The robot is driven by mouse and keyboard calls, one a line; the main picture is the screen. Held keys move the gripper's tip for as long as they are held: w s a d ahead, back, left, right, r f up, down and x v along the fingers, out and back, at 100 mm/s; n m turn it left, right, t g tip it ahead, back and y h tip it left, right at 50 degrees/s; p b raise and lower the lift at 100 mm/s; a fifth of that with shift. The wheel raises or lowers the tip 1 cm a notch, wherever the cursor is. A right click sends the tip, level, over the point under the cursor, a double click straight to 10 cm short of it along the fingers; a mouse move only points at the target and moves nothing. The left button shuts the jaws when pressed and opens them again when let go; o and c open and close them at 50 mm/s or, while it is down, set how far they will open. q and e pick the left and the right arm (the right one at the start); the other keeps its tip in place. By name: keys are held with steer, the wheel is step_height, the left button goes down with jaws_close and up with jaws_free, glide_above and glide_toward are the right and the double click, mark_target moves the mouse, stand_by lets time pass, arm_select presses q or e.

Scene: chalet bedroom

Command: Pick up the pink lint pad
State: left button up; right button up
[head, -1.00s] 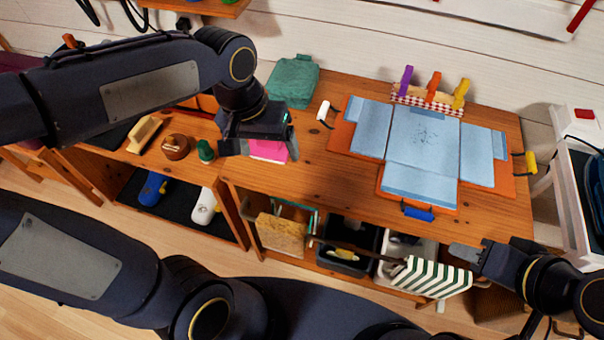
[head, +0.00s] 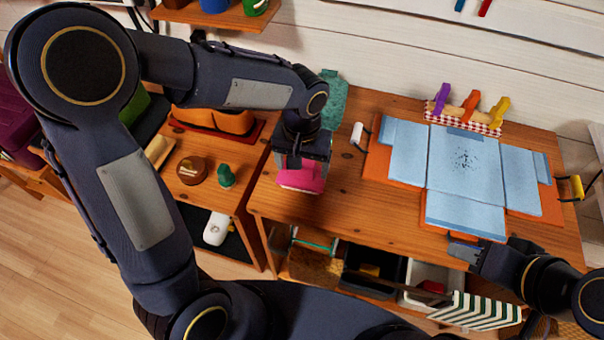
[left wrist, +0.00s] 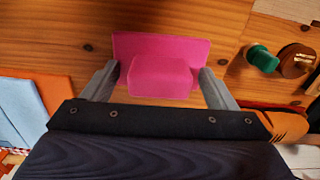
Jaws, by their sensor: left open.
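The pink lint pad (head: 302,178) lies on the wooden desk, left of the blue cloth on its orange board. In the left wrist view the pad (left wrist: 160,78) shows a flat pink plate with a raised block on the near side. My left gripper (head: 301,168) is over the pad and hides part of it in the head view. In the left wrist view my left gripper (left wrist: 160,82) is open, one finger on each side of the raised block, with a small gap at each side. My right gripper (head: 466,248) hovers at the desk's front edge, apart from the pad.
A white roller (head: 357,133) lies right of the pad. On the lower left table stand a brown round tin (head: 192,170) and a green object (head: 226,176). Bare desk (head: 335,205) surrounds the pad.

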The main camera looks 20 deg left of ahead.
arm_select(q)
steer(key=c, duration=1.1)
steer(key=shift+r, duration=0.45)
step_height(320, 180, up, 2)
steer(key=shift+r, duration=0.15)
steer(key=s+d+r, duration=0.6)
steer(key=s, duration=0.1)
steer(key=s+d+r, duration=0.3)
steer(key=shift+s+d+r, duration=0.15)
steer(key=shift+s+r, duration=0.15)
steer(key=shift+r, duration=0.05)
